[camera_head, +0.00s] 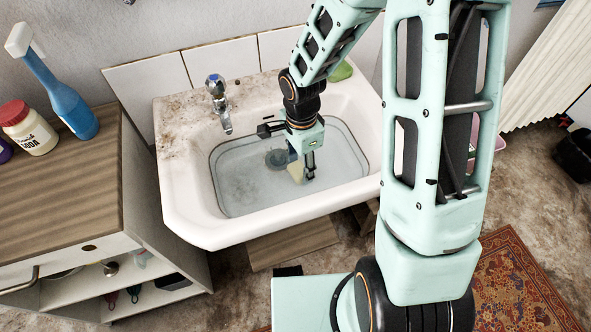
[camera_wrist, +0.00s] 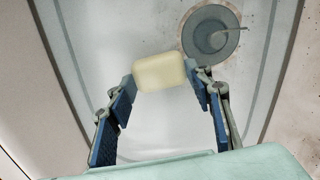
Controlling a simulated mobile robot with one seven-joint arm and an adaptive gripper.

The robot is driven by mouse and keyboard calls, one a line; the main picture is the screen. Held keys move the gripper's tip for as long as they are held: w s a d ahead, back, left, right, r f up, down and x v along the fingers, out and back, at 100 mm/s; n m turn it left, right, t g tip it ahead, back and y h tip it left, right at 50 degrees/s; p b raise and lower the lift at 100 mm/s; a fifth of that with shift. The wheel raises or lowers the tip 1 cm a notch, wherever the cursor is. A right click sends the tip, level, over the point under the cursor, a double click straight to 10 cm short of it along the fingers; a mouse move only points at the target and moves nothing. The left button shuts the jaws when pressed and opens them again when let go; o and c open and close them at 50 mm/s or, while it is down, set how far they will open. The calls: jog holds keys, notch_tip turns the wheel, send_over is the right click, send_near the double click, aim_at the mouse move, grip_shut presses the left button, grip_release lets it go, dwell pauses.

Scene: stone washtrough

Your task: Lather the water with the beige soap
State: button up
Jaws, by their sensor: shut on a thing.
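The beige soap (camera_wrist: 160,73) is a pale rounded block between the fingertips of my gripper (camera_wrist: 163,78) in the wrist view. In the head view the soap (camera_head: 296,172) shows beside my gripper (camera_head: 303,168), low in the basin. My gripper is shut on the soap. The white washbasin (camera_head: 183,190) holds greyish water (camera_head: 245,190). I cannot tell exactly how deep the soap sits relative to the water surface. No thick foam is visible on the water.
A dark round drain plug (camera_wrist: 210,35) lies in the basin near the soap. A metal tap (camera_head: 218,100) stands at the back left rim. A green object (camera_head: 341,71) lies on the back right rim. A blue spray bottle (camera_head: 66,100) and a red-lidded jar (camera_head: 30,128) stand on the wooden cabinet (camera_head: 60,190) at left.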

jog(key=shift+w+d, duration=0.25)
jog(key=shift+d, duration=0.8)
jog(key=a+b, duration=0.1)
jog(key=a, duration=0.1)
jog(key=s+a+b, duration=0.1)
jog(key=a, duration=0.1)
jog(key=shift+s+a+f, duration=0.1)
jog(key=shift+s+a, duration=0.05)
jog(key=shift+a, duration=0.25)
jog(key=shift+s+a, duration=0.2)
jog(key=shift+a, duration=0.35)
jog(key=shift+w+d, duration=0.3)
jog(key=shift+d, duration=0.65)
jog(key=shift+w+d, duration=0.25)
jog(key=shift+d, duration=0.75)
jog(key=shift+w+d, duration=0.3)
jog(key=shift+d, duration=0.65)
